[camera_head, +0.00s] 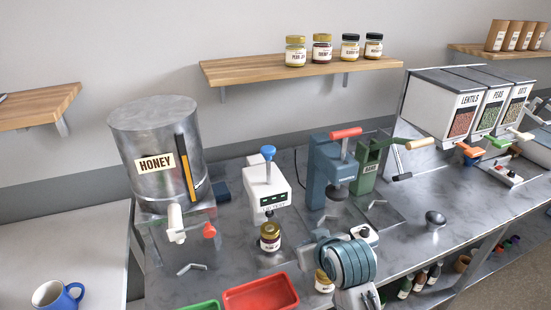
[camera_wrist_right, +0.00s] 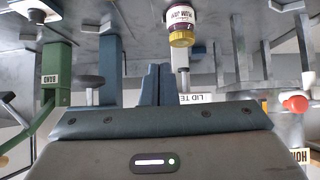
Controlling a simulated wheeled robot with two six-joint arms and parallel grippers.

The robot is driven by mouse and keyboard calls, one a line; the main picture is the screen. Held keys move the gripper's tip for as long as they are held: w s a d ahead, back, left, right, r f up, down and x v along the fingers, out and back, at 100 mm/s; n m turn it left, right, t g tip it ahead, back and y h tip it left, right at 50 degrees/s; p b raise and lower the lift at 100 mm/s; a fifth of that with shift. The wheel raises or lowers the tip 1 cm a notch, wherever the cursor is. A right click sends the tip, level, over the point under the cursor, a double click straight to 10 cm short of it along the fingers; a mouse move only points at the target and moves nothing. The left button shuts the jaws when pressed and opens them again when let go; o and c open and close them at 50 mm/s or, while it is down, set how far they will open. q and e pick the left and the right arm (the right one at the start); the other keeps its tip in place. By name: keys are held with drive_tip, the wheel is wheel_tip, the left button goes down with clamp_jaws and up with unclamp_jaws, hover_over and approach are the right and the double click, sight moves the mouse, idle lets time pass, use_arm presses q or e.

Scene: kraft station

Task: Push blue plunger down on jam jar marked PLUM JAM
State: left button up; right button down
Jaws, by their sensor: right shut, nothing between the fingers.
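The lid tester (camera_head: 267,190) is a white box with a blue plunger knob (camera_head: 267,152) standing raised on top. A dark jam jar (camera_head: 270,238) with a gold lid stands upright at its front. In the right wrist view, which is upside down, the jar (camera_wrist_right: 180,22) carries a white label that seems to read PLUM JAM, and part of the tester's lettering (camera_wrist_right: 196,98) shows. My right gripper (camera_wrist_right: 157,85) is shut and empty, apart from the jar. In the head view its blue wrist (camera_head: 345,262) is right of the jar and its fingertips are hidden. My left gripper is not in view.
Another gold-lidded jar (camera_head: 324,282) is partly behind my right wrist. A blue press (camera_head: 335,165) with a red handle and a green device (camera_head: 370,168) stand right of the tester. A honey tank (camera_head: 150,130) stands left. A red tray (camera_head: 260,296) lies in front.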

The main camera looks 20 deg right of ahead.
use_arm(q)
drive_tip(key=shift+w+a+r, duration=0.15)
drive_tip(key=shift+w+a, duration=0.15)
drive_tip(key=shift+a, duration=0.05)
use_arm(e)
drive_tip(key=w+a+r+t, duration=0.2)
drive_tip(key=r, duration=1)
drive_tip(key=w+a+r+t+y, duration=0.1)
drive_tip(key=w+r+t, duration=0.2)
drive_tip(key=r, duration=1)
drive_tip(key=shift+a+t, duration=0.3)
drive_tip(key=shift+a, duration=0.05)
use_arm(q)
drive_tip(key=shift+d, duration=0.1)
use_arm(e)
drive_tip(key=shift+w+r, duration=0.1)
drive_tip(key=shift+w, duration=0.05)
use_arm(q)
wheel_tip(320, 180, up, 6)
drive_tip(key=p, duration=0.6)
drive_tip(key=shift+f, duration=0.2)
use_arm(e)
drive_tip(key=w+f, duration=0.6)
drive_tip(key=w, duration=0.3)
drive_tip(key=shift+w+a+f, duration=0.15)
drive_tip(key=shift+w+a, duration=0.1)
drive_tip(key=shift+w, duration=0.1)
drive_tip(key=shift+w+f, duration=0.1)
